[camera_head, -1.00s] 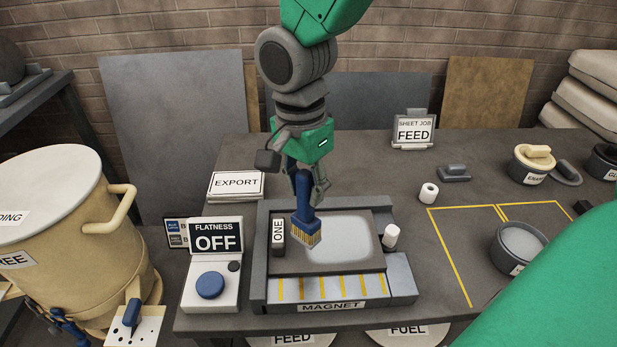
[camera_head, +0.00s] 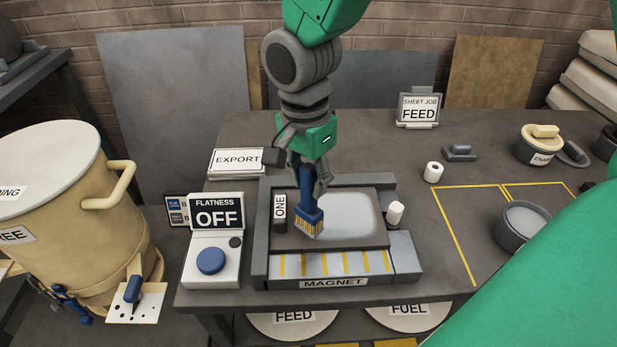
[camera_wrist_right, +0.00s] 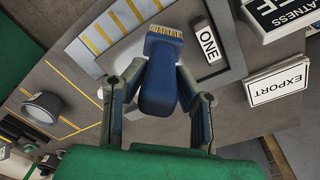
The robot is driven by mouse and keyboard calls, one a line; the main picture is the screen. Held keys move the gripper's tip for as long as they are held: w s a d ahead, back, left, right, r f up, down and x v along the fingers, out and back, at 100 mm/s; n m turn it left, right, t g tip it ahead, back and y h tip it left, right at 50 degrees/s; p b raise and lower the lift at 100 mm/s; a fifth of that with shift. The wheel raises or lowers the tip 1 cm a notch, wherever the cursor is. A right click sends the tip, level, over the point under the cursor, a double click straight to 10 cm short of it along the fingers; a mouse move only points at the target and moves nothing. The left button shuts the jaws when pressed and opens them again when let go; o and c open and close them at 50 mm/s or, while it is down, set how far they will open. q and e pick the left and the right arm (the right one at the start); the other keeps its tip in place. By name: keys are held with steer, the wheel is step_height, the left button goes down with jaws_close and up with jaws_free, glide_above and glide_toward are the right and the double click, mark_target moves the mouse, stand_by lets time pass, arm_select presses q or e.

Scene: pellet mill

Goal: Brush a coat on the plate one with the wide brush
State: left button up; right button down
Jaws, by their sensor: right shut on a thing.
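My right gripper (camera_head: 308,185) is shut on the blue wide brush (camera_head: 307,201), which points bristles down over the plate. In the right wrist view the gripper (camera_wrist_right: 160,75) has a finger on each side of the brush (camera_wrist_right: 160,90), with its tan bristles (camera_wrist_right: 164,33) outward. Plate one (camera_head: 350,239) is a flat dark grey sheet in the magnet fixture, with a pale patch over its middle and right. The bristles are at the patch's left part; whether they touch cannot be told. A block labelled ONE (camera_head: 279,207) sits at the plate's left. My left gripper is not in view.
The flatness box (camera_head: 214,255) reads OFF, left of the magnet fixture (camera_head: 410,265). A white cylinder (camera_head: 395,214) stands at the plate's right edge. A grey round pot (camera_head: 522,226) and yellow-lined area lie right. The EXPORT sign (camera_head: 237,161) stands behind left.

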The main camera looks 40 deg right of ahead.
steer(key=shift+d+f, duration=0.2)
steer(key=shift+d, duration=0.45)
steer(key=shift+a+f+b, duration=0.35)
steer(key=shift+a+f, duration=0.15)
steer(key=shift+f, duration=0.2)
steer(key=shift+d+f, duration=0.4)
steer(key=shift+d, duration=0.05)
arm_select(q)
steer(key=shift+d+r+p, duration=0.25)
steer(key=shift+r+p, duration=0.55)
steer(key=shift+p, duration=0.1)
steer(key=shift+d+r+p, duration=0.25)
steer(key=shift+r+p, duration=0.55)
steer(key=shift+p, duration=0.1)
arm_select(e)
steer(key=s+d, duration=0.3)
steer(key=d, duration=0.9)
steer(key=shift+d, duration=0.3)
steer(key=shift+a, duration=0.1)
